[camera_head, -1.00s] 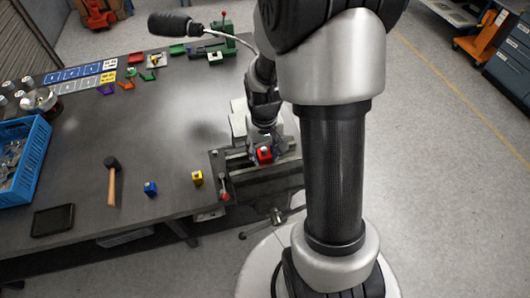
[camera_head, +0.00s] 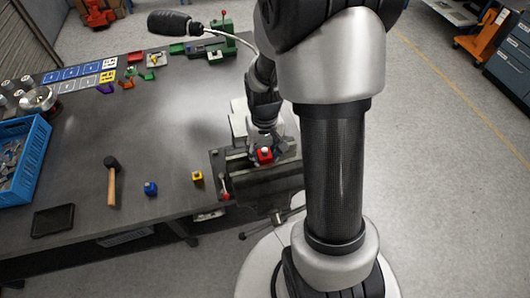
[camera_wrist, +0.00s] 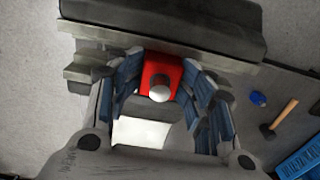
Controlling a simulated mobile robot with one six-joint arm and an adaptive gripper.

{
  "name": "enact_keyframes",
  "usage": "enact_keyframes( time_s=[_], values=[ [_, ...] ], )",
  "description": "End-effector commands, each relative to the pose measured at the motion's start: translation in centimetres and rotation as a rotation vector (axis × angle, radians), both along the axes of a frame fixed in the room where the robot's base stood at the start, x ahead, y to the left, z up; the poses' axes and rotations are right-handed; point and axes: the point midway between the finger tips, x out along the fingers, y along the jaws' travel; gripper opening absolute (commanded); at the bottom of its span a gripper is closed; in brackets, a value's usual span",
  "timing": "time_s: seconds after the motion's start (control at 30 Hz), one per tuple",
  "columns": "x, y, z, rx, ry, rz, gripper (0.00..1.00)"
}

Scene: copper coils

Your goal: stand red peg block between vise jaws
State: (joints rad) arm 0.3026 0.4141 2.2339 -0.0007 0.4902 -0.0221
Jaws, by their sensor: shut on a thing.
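The red peg block (camera_head: 265,155) has a pale round peg on its face. My gripper (camera_head: 266,149) is shut on it, right at the vise (camera_head: 262,180) on the table's right edge. In the wrist view the red block (camera_wrist: 163,70) sits between the blue-padded fingers of my gripper (camera_wrist: 160,90). One vise jaw (camera_wrist: 165,35) runs across the top of the wrist view, close to the block. Whether the block touches the jaws or the vise bed cannot be told, as my fingers hide its lower part.
A yellow block (camera_head: 197,176) and a blue block (camera_head: 150,188) stand left of the vise. A hammer (camera_head: 112,185), a dark tray (camera_head: 53,220) and a blue crate (camera_head: 40,160) are farther left. The table (camera_head: 150,130) is clear in the middle.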

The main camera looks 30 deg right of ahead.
Motion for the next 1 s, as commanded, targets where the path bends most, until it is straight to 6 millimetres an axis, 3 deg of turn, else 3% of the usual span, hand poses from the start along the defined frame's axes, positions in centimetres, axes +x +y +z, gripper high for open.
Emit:
enact_keyframes(
  time_s=[0.03,0.2,0.23,0.3,0.63,1.0],
  values=[
    [-0.69,0.23,-0.74,0.007,0.020,0.000,0.03],
    [-0.70,0.23,-0.73,0.007,0.020,0.000,0.02],
    [-0.70,0.23,-0.73,0.007,0.020,0.000,0.45],
    [-0.71,0.23,-0.72,0.007,0.020,0.000,0.49],
    [-0.60,0.20,-0.52,0.006,0.017,0.000,0.71],
    [-0.38,0.13,-0.12,0.003,0.012,0.000,0.71]
  ],
)
